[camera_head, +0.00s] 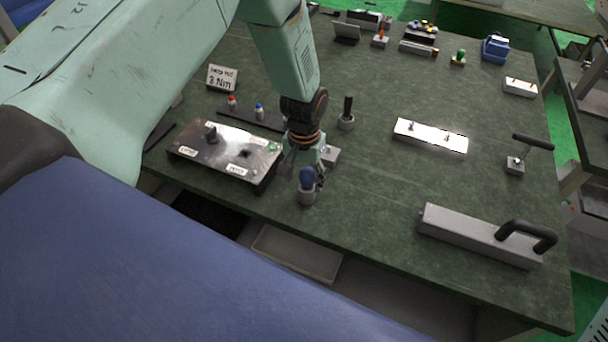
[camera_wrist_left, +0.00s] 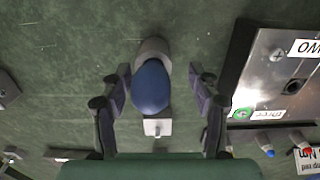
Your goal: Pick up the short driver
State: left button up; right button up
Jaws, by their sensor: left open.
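The short driver has a blue handle (camera_head: 307,176) and stands upright in a grey round holder (camera_head: 307,197) near the table's front edge. In the left wrist view the blue handle (camera_wrist_left: 151,88) is seen from above, with the holder (camera_wrist_left: 153,49) partly showing behind it. My left gripper (camera_head: 306,170) is open at the driver. In the left wrist view its fingers (camera_wrist_left: 160,88) stand apart on either side of the handle. The left finger looks nearer the handle; I cannot tell whether it touches. My right gripper is in neither view.
A metal plate box (camera_head: 225,152) stands close to the left of the driver. A small grey block (camera_head: 331,155) and a black-handled tool in a holder (camera_head: 346,121) are behind it. A long grey bar with a black handle (camera_head: 480,235) lies at right. The green table (camera_head: 375,190) between is clear.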

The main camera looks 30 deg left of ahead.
pick_arm(q)
jog(key=shift+d, duration=0.6)
jog(key=shift+d+r, duration=0.1)
jog(key=shift+d, duration=0.05)
jog(key=shift+c, duration=0.8)
jog(key=shift+a, duration=0.6)
jog(key=c, duration=0.6)
jog(key=shift+d, duration=0.4)
grip_shut()
jog(key=shift+a, duration=0.15)
